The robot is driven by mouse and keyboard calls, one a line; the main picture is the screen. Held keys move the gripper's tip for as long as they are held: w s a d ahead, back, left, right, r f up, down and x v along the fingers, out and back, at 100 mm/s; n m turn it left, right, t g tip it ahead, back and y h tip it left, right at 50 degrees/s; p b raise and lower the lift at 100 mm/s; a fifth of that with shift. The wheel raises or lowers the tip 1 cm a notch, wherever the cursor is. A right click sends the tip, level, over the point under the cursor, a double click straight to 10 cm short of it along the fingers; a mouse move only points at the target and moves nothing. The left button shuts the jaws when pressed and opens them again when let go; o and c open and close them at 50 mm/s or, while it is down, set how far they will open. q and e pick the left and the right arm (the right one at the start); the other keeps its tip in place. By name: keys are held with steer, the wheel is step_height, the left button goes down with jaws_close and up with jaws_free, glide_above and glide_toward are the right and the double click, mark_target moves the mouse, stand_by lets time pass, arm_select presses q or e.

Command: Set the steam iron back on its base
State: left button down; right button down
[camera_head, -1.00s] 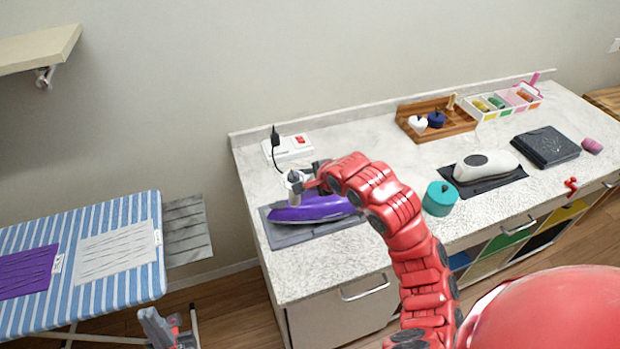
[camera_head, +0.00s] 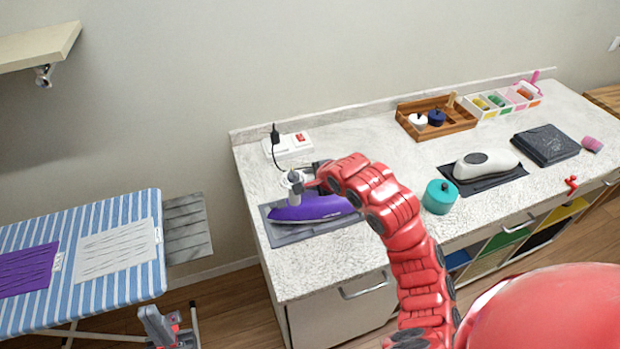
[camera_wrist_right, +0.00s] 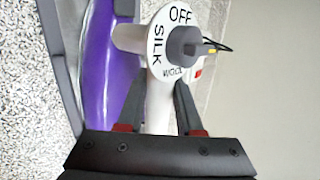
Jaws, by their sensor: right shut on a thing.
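The purple steam iron (camera_head: 310,208) lies flat over its dark grey base (camera_head: 285,238) at the left end of the counter. It also shows in the right wrist view (camera_wrist_right: 108,75), beside a white dial marked OFF, SILK and WOOL. My right gripper (camera_head: 300,183) is at the back of the iron. In the right wrist view its two dark fingers (camera_wrist_right: 156,100) are shut on the white handle part below the dial. Whether the iron fully touches the base cannot be told. My left gripper (camera_head: 160,325) is low at the bottom left, empty, its jaw gap unclear.
A white power strip (camera_head: 290,146) with a black plug stands behind the iron. To the right are a teal round pot (camera_head: 439,196), a white device on a dark mat (camera_head: 490,185) and a wooden tray (camera_head: 458,123). A striped ironing board (camera_head: 120,282) stands at the left.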

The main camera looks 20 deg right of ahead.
steer(key=shift+f, duration=0.2)
steer(key=shift+c, duration=2.4)
jaws_free()
steer(key=shift+o, duration=0.2)
steer(key=o, duration=0.4)
steer(key=shift+o, duration=0.2)
steer(key=shift+r, duration=0.1)
